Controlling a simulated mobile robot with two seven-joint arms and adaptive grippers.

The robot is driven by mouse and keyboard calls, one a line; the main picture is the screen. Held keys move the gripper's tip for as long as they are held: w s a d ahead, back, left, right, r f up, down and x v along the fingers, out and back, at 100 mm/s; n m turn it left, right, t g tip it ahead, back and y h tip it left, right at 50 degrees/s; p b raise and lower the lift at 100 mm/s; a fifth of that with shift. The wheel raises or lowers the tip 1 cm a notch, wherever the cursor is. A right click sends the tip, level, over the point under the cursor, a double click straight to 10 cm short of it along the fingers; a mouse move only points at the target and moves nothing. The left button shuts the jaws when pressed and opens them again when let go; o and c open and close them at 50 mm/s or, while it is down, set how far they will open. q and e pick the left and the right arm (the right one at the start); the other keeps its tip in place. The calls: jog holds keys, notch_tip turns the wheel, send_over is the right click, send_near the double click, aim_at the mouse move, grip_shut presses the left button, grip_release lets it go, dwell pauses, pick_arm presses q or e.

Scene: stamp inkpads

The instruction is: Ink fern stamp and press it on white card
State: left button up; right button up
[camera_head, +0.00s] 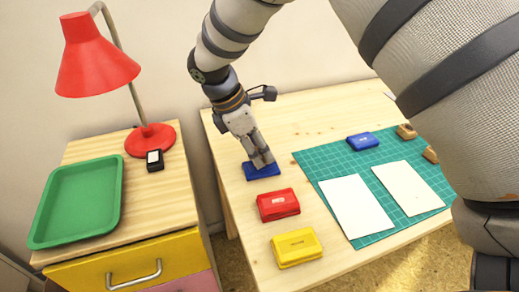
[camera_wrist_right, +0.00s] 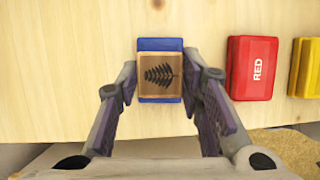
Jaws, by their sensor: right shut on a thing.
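The fern stamp (camera_wrist_right: 160,75), a wooden block with a dark fern picture on top, is between the fingers of my right gripper (camera_head: 262,161) in the wrist view. The gripper is shut on it. The stamp is over the blue inkpad (camera_head: 254,174), whose blue ends (camera_wrist_right: 160,44) show beyond the block. Whether the stamp touches the pad cannot be told. In the head view the fingers mostly hide the stamp. Two white cards, a left one (camera_head: 357,207) and a right one (camera_head: 408,188), lie on the green cutting mat (camera_head: 312,161). My left gripper is not in view.
A red inkpad (camera_head: 278,205) and a yellow inkpad (camera_head: 296,247) stand in front of the blue one. A blue box (camera_head: 363,141) and wooden stamps (camera_head: 406,131) are at the mat's far side. A red lamp (camera_head: 150,139) and green tray (camera_head: 78,203) stand on the left cabinet.

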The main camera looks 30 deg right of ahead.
aim_at(259, 152)
jog(key=shift+r+p, duration=0.75)
jog(key=shift+r, duration=2)
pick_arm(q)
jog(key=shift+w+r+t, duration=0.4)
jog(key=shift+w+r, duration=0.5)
pick_arm(e)
jog(key=shift+o, duration=0.5)
jog(key=shift+c, duration=0.5)
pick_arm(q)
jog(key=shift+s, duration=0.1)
pick_arm(e)
jog(key=shift+f, duration=0.1)
